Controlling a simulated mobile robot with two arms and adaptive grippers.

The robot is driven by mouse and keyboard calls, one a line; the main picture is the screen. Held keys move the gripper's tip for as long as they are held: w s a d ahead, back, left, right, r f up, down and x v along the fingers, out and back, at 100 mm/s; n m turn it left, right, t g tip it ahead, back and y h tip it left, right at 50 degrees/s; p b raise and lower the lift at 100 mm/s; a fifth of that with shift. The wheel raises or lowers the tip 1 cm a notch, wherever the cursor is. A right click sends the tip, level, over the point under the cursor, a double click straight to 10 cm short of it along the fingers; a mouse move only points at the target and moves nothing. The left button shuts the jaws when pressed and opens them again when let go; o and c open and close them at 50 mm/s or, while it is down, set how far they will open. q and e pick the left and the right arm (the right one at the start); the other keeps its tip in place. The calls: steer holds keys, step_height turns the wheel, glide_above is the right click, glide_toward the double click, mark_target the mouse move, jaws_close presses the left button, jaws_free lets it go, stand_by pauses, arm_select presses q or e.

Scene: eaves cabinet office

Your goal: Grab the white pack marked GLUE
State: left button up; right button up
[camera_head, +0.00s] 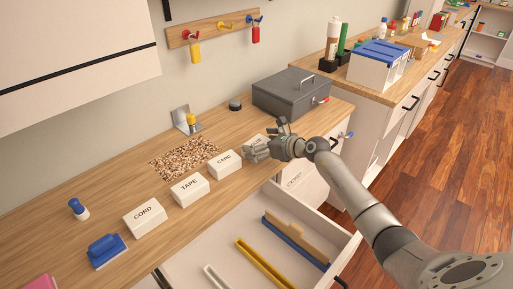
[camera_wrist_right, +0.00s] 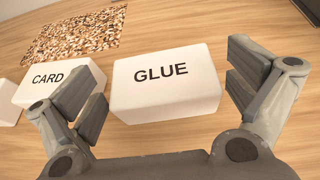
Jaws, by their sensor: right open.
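The white pack marked GLUE (camera_wrist_right: 165,82) lies on the wooden counter, its label facing up in the right wrist view. In the head view the GLUE pack (camera_head: 257,140) is mostly hidden behind my right gripper (camera_head: 262,151). My right gripper is open, and in its wrist view the two fingers (camera_wrist_right: 166,98) stand on either side of the GLUE pack, with gaps between. The white CARD pack (camera_wrist_right: 50,82) lies just left of it, partly behind the left finger. My left gripper is not in view.
The TAPE pack (camera_head: 189,189) and CORD pack (camera_head: 144,217) continue the row to the left. A speckled mat (camera_head: 183,158) lies behind them. A grey cash box (camera_head: 291,92) stands behind my right gripper. An open drawer (camera_head: 215,248) juts out below the counter's front edge.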

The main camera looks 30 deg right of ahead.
steer(key=shift+x, duration=1.45)
steer(key=shift+c, duration=0.4)
steer(key=c, duration=0.9)
